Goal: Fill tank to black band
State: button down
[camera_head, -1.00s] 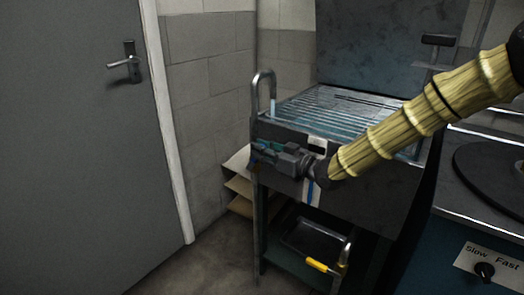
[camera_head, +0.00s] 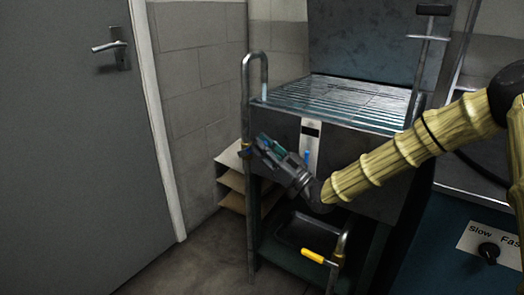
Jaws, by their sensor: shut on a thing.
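The tank (camera_head: 345,148) is a dark metal box topped by a wire grid. On its front is a white gauge strip (camera_head: 313,122) with a black band (camera_head: 311,132). A blue column (camera_head: 307,155) shows below the band, with white between them; its lower part is hidden by my gripper. A bent metal pipe (camera_head: 246,100) stands at the tank's left, its spout over the tank. A short pale streak, apparently water, shows under the spout. My gripper (camera_head: 262,144) is shut at the brass-coloured valve (camera_head: 246,147) on the pipe, apparently on its handle, which is mostly hidden.
A lower shelf with a dark tray (camera_head: 300,232) and a yellow-handled lever (camera_head: 314,256) is below the tank. A teal unit with a Slow/Fast knob (camera_head: 488,252) stands at right. Small shelves (camera_head: 231,182) and a door (camera_head: 70,150) are at left.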

jog(key=shift+s+d+f+t+y+b, duration=0.1)
jog(key=shift+d+f+t+y+b, duration=0.15)
jog(key=shift+f+b, duration=0.2)
jog(key=shift+s+f+t+y+b, duration=0.1)
jog(key=shift+f+t+y+b, duration=0.05)
jog(key=shift+f+y+b, duration=0.3)
jog(key=shift+r, duration=0.2)
jog(key=c, duration=1.4)
grip_release()
jog(key=shift+o, duration=0.2)
jog(key=shift+r, duration=0.1)
notch_tip(320, 180, up, 10)
jog(key=shift+f, duration=0.1)
jog(key=shift+d, duration=0.1)
